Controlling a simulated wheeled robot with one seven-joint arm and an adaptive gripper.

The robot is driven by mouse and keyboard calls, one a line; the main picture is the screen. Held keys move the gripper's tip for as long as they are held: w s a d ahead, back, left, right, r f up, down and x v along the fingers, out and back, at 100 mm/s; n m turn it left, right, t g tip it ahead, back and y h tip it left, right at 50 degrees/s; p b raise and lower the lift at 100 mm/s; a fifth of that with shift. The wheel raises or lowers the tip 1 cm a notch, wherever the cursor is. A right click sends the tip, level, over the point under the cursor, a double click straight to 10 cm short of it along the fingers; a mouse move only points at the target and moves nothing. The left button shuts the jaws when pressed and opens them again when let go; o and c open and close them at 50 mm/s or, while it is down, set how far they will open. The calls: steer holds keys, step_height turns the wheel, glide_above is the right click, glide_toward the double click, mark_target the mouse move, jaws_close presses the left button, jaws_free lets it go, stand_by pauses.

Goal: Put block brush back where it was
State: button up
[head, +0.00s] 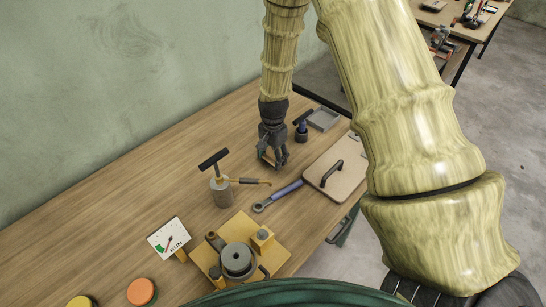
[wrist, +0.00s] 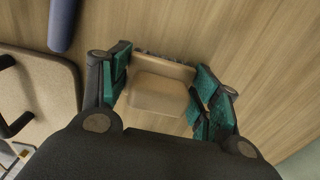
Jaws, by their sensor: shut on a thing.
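The block brush (wrist: 158,93) shows in the wrist view as a tan wooden block with a short row of dark bristles along its far edge. My gripper (wrist: 165,88) has its green-padded fingers closed on it from both sides. In the head view my gripper (head: 273,160) points down over the middle of the wooden table (head: 120,210), low and close to its surface. There the brush is mostly hidden by the fingers, with only a small tan edge showing. I cannot tell whether the brush touches the table.
A T-handled grey pump (head: 222,188) stands left of my gripper. A grey tray (head: 323,119) is behind. A yellow fixture (head: 215,275) is in front.

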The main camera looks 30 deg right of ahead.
mark_target(273, 150)
steer(key=shift+w+f, duration=0.25)
steer(key=shift+f, duration=0.6)
steer(key=shift+s, duration=0.2)
steer(key=shift+w+f, duration=0.1)
steer(key=shift+f, duration=0.05)
steer(key=o, duration=1.3)
steer(key=shift+c, duration=0.2)
steer(key=shift+r+b, duration=2.05)
steer(key=shift+r, duration=4.1)
steer(key=shift+d, duration=0.1)
